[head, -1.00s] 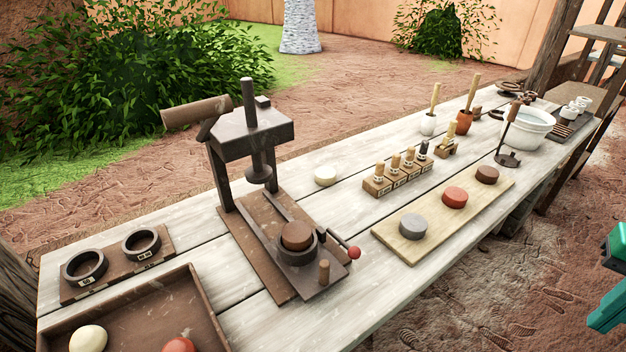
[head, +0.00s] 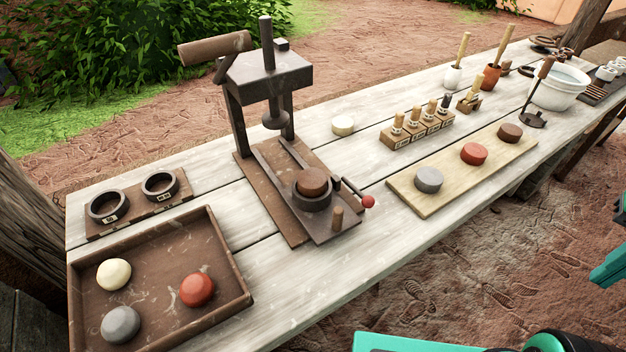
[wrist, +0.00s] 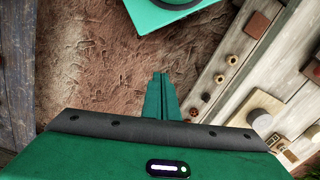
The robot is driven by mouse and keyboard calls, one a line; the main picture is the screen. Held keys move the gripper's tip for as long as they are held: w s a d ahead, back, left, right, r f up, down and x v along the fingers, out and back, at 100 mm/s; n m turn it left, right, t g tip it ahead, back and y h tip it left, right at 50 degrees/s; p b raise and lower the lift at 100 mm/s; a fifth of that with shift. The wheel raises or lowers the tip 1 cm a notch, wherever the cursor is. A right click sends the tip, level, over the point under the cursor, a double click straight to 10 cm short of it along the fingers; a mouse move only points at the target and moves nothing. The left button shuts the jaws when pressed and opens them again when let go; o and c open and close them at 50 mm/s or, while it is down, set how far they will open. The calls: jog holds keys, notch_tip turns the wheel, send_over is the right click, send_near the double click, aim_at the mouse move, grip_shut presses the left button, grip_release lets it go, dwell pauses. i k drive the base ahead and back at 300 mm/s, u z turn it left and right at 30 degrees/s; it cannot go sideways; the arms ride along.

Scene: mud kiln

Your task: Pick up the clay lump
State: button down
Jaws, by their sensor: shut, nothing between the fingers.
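Several lumps could be the clay lump. A cream lump (head: 114,274), a grey lump (head: 121,324) and a red lump (head: 196,289) lie apart in the brown tray (head: 240,298) at the near left of the bench. A brown lump (head: 312,181) sits in the ring mould of the press (head: 268,75). My gripper (wrist: 160,75) is shut and empty in the wrist view, over bare ground beside the bench. A teal part of my arm shows at the right edge of the head view, clear of the bench.
Grey (head: 429,180), red (head: 474,153) and brown discs (head: 510,133) stand on a pale board (head: 440,195). Two ring moulds (head: 108,206) lie behind the tray. Stamps (head: 416,125), pots and a white basin (head: 560,88) stand farther right. Ground before the bench is clear.

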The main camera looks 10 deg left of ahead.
aim_at(311, 182)
jog(key=k, duration=0.5)
jog(key=u, duration=0.5)
jog(key=i, duration=0.3)
jog(key=u, duration=0.3)
